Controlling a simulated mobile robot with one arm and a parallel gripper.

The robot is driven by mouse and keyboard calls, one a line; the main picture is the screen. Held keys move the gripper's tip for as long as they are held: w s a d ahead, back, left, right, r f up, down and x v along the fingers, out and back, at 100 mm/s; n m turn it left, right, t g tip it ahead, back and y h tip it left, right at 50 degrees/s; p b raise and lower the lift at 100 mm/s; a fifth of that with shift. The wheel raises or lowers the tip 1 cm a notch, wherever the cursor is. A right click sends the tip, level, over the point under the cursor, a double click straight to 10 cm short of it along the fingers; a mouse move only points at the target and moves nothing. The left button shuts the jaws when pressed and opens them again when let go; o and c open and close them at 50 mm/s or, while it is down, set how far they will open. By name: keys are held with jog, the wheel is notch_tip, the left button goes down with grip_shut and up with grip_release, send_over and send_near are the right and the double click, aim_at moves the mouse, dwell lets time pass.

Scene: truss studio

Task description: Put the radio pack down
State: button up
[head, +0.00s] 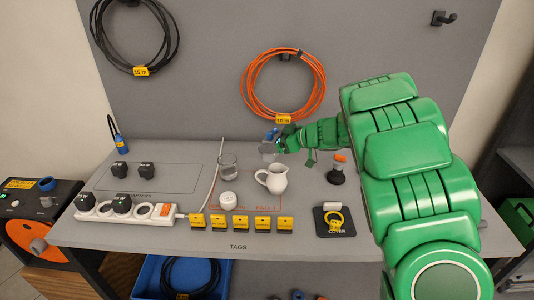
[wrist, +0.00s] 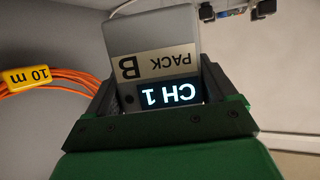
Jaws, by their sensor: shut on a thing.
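The radio pack (wrist: 158,55) is a grey box with a "PACK B" label and a lit "CH 1" display, upside down in the wrist view. My gripper (wrist: 160,100) is shut on it, with green-edged jaws on either side of its lower part. In the head view my gripper (head: 279,143) is over the back middle of the grey table (head: 130,235), and the pack (head: 267,150) shows small and partly hidden at its tip. I cannot tell whether the pack touches the table.
A white jug (head: 273,179), a glass (head: 228,166) and a round white item (head: 228,199) stand close in front. An orange-topped black item (head: 338,168) stands right. Yellow tags (head: 240,222) line the front. A power strip (head: 122,209) lies left. An orange cable (head: 284,85) hangs behind.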

jog(key=shift+w+a+f, duration=0.35)
jog(key=shift+w+f, duration=1)
jog(key=shift+w, duration=0.3)
jog(key=shift+w+a+f, duration=0.35)
jog(key=shift+w+f, duration=1)
jog(key=shift+w, duration=0.3)
jog(key=shift+w+a+f, duration=0.35)
jog(key=shift+w+f, duration=1)
jog(key=shift+w, duration=0.3)
jog(key=shift+f, duration=1.6)
jog(key=shift+f, duration=0.15)
jog(key=o, duration=1)
